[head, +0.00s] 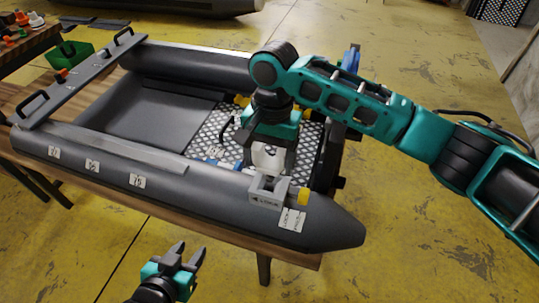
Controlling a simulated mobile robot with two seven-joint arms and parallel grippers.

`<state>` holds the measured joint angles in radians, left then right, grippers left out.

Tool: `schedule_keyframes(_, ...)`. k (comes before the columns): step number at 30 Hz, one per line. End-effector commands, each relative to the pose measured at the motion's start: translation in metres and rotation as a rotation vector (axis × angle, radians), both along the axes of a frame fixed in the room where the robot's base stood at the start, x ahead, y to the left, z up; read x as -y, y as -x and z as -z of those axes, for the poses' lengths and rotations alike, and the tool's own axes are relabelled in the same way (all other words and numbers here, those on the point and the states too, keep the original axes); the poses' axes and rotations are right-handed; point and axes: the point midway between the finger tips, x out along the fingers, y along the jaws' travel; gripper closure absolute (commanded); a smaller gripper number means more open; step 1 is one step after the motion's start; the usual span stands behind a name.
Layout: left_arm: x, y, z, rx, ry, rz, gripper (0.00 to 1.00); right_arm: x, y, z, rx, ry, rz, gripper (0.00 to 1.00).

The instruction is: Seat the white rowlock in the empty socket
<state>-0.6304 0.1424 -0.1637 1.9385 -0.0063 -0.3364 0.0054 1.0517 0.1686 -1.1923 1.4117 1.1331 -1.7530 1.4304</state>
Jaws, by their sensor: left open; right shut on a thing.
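The white rowlock (266,157) is between the fingers of my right gripper (268,170), which points down and is shut on it. It is directly above or at the grey socket block (265,199) on the near tube of the grey inflatable boat (115,153). The fingers hide part of the rowlock, and I cannot tell whether its lower end touches or enters the block. A yellow piece (303,195) is at the block's right side. My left gripper (188,257) is open and empty, in front of the boat's near side.
The boat lies on a wooden table (225,226). A seat board (78,83) with black handles crosses its left end. White labels (92,166) mark the near tube. A green bin (70,54) and small parts are at the upper left. The yellow floor in front is clear.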

Motion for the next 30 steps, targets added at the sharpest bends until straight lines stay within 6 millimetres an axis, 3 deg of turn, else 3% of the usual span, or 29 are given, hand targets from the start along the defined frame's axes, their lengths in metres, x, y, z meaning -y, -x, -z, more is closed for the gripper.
schedule_keyframes(17, 0.0, -0.006, -0.004, 0.013, -0.001, 0.0, 0.57, 0.0, 0.0, 0.0, 0.0, 0.0, 0.0, 0.58)
schedule_keyframes(30, 0.0, -0.002, -0.008, 0.007, 0.0, 0.0, 0.57, 0.0, 0.0, 0.015, -0.001, 0.0, 0.0, 0.58)
